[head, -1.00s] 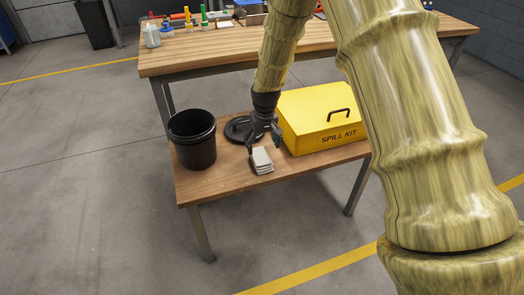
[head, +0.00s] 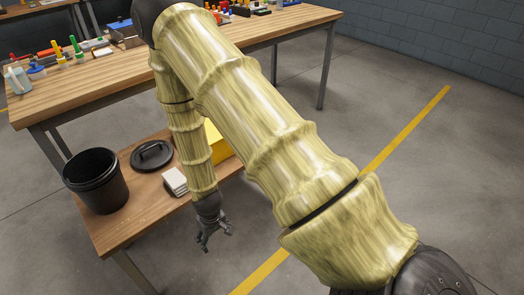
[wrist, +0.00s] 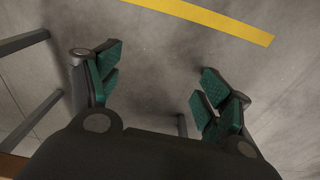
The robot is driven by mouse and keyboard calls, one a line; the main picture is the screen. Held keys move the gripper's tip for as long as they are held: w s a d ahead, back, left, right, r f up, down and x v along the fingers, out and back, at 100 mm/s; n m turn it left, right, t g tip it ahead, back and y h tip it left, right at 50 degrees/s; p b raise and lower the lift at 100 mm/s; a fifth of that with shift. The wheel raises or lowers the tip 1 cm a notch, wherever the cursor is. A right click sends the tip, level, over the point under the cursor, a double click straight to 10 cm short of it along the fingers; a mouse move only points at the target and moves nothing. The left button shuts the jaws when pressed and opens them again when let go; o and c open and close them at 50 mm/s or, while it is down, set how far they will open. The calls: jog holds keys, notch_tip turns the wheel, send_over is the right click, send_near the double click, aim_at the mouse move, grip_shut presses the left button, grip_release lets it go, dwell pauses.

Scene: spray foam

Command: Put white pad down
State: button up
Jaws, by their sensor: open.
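The white pad (head: 175,181) lies on the low wooden table, between the black bucket and my arm, and looks like a small stack. My gripper (head: 217,243) is open and empty, to the right of the pad and out past the low table's front edge, over the floor. The wrist view shows its green-padded fingers (wrist: 158,82) spread wide with only floor between them. The pad is not in the wrist view.
A black bucket (head: 96,182) and a round black lid (head: 152,155) are on the low table (head: 125,226). A yellow case (head: 217,143) is mostly hidden behind my arm. The workbench (head: 82,91) behind holds bottles and tools. Open floor lies to the right.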

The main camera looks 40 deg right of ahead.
jog(key=s+f, duration=0.2)
jog(key=s, duration=1)
jog(key=s+f, duration=0.3)
jog(key=s, duration=1)
jog(key=shift+s+a+f+g, duration=0.2)
jog(key=shift+s+f+g, duration=0.05)
jog(key=shift+g, duration=0.05)
notch_tip(320, 180, up, 13)
jog(key=p, duration=1.2)
jog(key=shift+f, duration=0.2)
jog(key=shift+f, duration=0.1)
jog(key=shift+c, duration=0.2)
